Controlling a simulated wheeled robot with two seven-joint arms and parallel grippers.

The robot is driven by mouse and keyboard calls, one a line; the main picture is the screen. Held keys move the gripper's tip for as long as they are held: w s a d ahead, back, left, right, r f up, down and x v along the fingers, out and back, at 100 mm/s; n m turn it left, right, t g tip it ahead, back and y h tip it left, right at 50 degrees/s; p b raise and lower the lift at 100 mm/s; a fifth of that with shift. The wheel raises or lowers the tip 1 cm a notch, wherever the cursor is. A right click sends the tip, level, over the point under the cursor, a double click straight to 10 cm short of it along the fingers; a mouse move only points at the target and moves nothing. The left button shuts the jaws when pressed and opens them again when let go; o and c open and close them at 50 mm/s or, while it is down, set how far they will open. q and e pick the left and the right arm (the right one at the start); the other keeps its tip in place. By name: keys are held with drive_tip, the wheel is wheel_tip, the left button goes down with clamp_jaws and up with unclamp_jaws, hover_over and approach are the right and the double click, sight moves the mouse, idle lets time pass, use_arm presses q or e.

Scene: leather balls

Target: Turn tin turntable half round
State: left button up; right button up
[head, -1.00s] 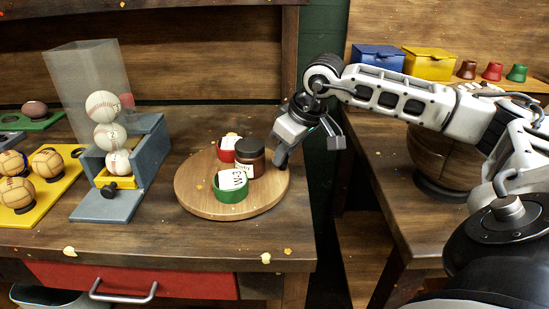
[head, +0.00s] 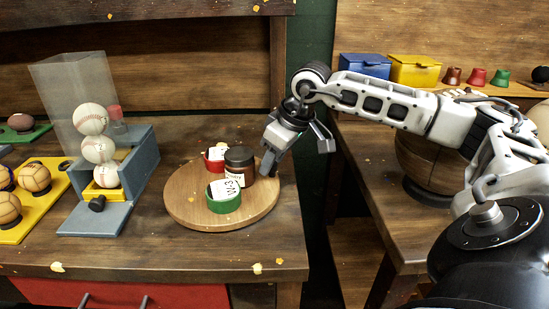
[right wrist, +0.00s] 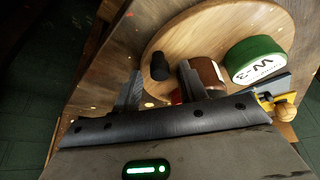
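The round wooden turntable (head: 179,211) lies on the left bench near its right end. On it stand a green tin (head: 223,202) with a white W-3 label, a dark brown jar (head: 240,165) and a red tin (head: 215,160) partly behind the jar. In the right wrist view a short black peg (right wrist: 160,66) stands near the turntable's rim, beside the jar (right wrist: 205,74). My right gripper (head: 297,152) is open at the turntable's right rim, its fingers apart. In the right wrist view the peg appears between the fingers; contact cannot be told. My left gripper is out of view.
A grey ball dispenser (head: 140,165) with stacked baseballs stands left of the turntable. A yellow tray (head: 45,205) with balls lies farther left. A gap separates this bench from the right bench, which holds a large brown ball (head: 425,165) and blue and yellow boxes (head: 415,72).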

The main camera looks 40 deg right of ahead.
drive_tip(key=p+v, duration=0.1)
drive_tip(key=v, duration=1.5)
